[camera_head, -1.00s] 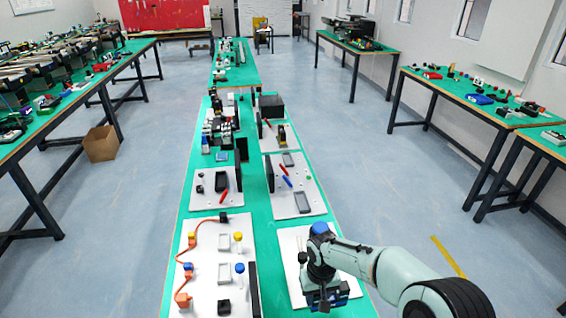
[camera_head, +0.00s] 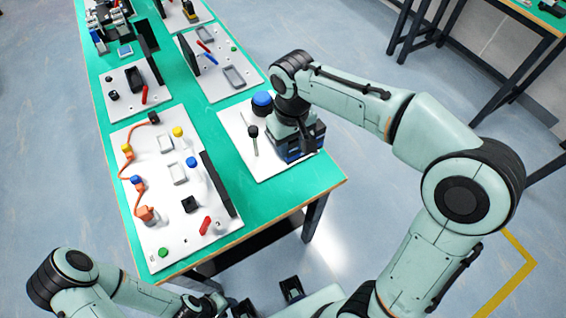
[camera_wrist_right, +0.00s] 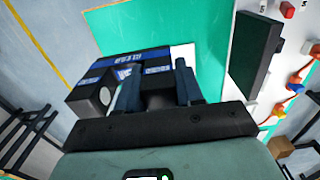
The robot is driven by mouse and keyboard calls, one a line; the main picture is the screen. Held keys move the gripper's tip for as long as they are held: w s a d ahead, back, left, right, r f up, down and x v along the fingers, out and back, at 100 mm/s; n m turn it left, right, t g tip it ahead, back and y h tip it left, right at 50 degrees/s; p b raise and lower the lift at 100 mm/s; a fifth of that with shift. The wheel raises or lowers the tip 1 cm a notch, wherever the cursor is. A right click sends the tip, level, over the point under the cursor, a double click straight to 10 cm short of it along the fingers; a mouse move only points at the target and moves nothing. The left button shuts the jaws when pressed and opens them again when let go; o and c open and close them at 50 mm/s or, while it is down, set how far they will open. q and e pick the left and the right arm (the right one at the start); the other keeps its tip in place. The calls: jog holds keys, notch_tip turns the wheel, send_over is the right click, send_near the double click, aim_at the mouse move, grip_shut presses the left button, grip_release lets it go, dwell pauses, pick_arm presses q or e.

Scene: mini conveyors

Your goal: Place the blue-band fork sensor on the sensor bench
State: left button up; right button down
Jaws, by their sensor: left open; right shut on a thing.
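The blue-band fork sensor, a dark block with blue labelled bands, shows at the right front corner of a white board (camera_head: 235,120) in the head view (camera_head: 303,148). My right gripper (camera_head: 292,128) is shut on it from above. In the right wrist view the sensor (camera_wrist_right: 92,92) sits beyond the two fingers (camera_wrist_right: 158,80), and its gripped part is mostly hidden. I cannot tell whether it touches the board. No label tells which board is the sensor bench. My left gripper (camera_head: 266,299) is open and empty at the bottom, off the table's front end.
A blue-topped black part (camera_head: 262,103) and a thin dark-headed post (camera_head: 254,140) stand on that board beside my right gripper. The left board (camera_head: 160,235) carries an orange cable (camera_head: 128,170), knobs and a dark upright panel (camera_head: 220,182). Green table (camera_head: 310,180) is bare at the front right.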

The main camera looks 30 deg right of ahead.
pick_arm(q)
jog(key=shift+s+f+b, duration=0.25)
jog(key=shift+f+b, duration=0.2)
jog(key=shift+f, duration=0.15)
jog(key=shift+s+f+b, duration=0.25)
jog(key=shift+f+b, duration=0.2)
jog(key=shift+f, duration=0.15)
pick_arm(e)
notch_tip(320, 180, down, 16)
jog(key=shift+r, duration=0.25)
jog(key=shift+f, duration=0.15)
pick_arm(q)
jog(key=shift+f, duration=0.1)
pick_arm(e)
jog(key=c, duration=0.7)
grip_release()
jog(key=shift+r, duration=0.35)
notch_tip(320, 180, up, 12)
jog(key=shift+f+p, duration=0.15)
jog(key=shift+p, duration=0.65)
pick_arm(q)
jog(key=shift+w+r, duration=0.2)
jog(key=shift+r, duration=0.3)
jog(key=shift+w+r, duration=0.15)
jog(key=shift+r, duration=0.35)
jog(key=shift+s, duration=0.1)
pick_arm(e)
jog(key=shift+f, duration=0.1)
